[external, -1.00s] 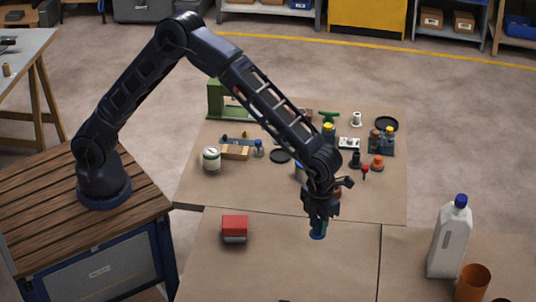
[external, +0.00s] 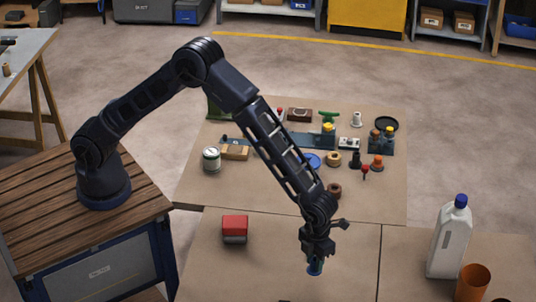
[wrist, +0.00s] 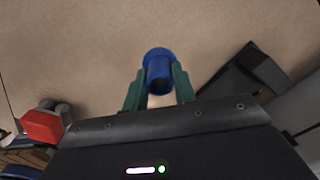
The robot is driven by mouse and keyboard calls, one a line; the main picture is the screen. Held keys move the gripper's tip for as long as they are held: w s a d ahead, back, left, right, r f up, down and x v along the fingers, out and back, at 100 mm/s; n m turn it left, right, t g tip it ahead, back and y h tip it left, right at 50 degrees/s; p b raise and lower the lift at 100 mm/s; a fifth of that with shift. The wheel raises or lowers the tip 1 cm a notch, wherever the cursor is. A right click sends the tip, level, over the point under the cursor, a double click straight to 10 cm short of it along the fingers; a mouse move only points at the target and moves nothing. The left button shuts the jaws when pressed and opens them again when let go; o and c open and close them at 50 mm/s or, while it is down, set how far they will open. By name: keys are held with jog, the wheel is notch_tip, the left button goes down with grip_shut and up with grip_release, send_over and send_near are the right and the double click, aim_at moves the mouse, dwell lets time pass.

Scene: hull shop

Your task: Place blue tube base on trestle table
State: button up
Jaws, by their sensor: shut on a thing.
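The blue tube base (wrist: 158,72) is a short blue tube with a wider round flange at one end. In the wrist view it sits between the two green fingers of my gripper (wrist: 158,92), which are shut on it. In the external view my gripper (external: 315,262) points down over the near table, with the blue piece (external: 315,269) at its tips. The trestle table (external: 270,262) has a bare brown top below it. I cannot tell whether the blue piece touches the top.
A red and grey block (external: 235,228) stands left of my gripper. A white bottle with a blue cap (external: 448,240) and an orange cup (external: 472,284) stand at the right. The farther table (external: 200,188) holds several small parts. The near tabletop around my gripper is clear.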

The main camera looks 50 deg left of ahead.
jog(key=shift+f, duration=2.35)
jog(key=shift+f, duration=0.1)
jog(key=o, duration=1)
